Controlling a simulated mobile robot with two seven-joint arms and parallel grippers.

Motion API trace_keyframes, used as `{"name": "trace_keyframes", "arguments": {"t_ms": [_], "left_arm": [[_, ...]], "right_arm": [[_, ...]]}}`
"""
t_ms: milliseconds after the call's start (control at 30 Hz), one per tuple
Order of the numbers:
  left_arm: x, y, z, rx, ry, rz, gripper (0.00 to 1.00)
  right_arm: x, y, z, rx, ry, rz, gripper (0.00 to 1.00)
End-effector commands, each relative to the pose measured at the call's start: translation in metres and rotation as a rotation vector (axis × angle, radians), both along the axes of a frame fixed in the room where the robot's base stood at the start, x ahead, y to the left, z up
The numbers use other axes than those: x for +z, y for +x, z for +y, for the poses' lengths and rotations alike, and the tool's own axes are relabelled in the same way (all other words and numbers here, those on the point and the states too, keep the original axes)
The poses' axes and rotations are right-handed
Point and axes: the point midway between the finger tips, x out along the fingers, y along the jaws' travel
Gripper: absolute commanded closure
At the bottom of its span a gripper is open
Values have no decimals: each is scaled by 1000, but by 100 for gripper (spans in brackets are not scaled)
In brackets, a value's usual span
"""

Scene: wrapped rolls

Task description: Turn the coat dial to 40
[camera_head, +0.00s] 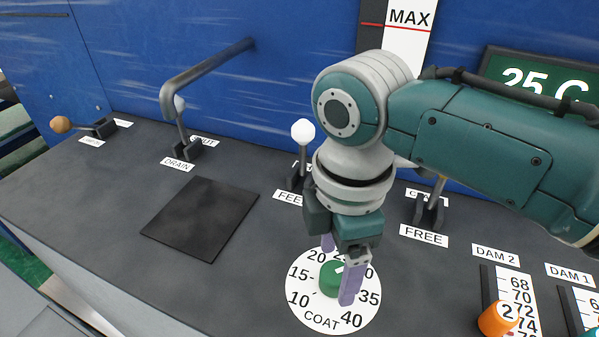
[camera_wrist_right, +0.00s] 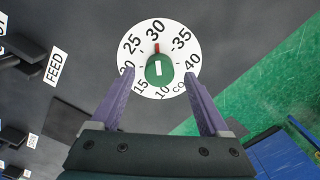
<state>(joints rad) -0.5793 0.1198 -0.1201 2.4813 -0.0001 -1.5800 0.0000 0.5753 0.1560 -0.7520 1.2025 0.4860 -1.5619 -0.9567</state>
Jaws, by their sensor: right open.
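The coat dial is a white disc (camera_head: 316,312) with numbers from 10 to 40 and a green knob (camera_head: 330,279) at its centre. In the right wrist view the knob (camera_wrist_right: 160,70) has a white bar, and a red mark (camera_wrist_right: 156,47) lies towards the 30. My right gripper (camera_head: 339,274) points down over the dial. Its two purple fingers are open, one on each side of the knob. In the right wrist view the fingers (camera_wrist_right: 160,80) show a gap on both sides of it; contact is not visible. My left gripper is not in view.
The FEED lever (camera_head: 302,134) with a white ball stands behind the dial; the FREE lever (camera_head: 430,207) is behind right. An orange DAM 2 knob (camera_head: 497,319) is at the right. A black square (camera_head: 200,222) lies left. A green 25 C display (camera_head: 540,82) is at the back.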

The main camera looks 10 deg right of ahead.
Motion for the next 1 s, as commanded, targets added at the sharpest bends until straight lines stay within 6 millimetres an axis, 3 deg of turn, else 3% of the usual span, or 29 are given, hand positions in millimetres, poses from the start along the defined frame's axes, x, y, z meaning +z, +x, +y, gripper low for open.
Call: {"name": "trace_keyframes", "arguments": {"t_ms": [133, 433, 1000], "left_arm": [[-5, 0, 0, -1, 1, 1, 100], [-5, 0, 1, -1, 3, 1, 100], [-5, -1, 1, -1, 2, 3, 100]], "right_arm": [[-15, 0, 0, -1, 0, 0, 21], [-17, 0, 0, 0, 0, -1, 21], [-17, 0, 0, -1, 0, -1, 84]]}}
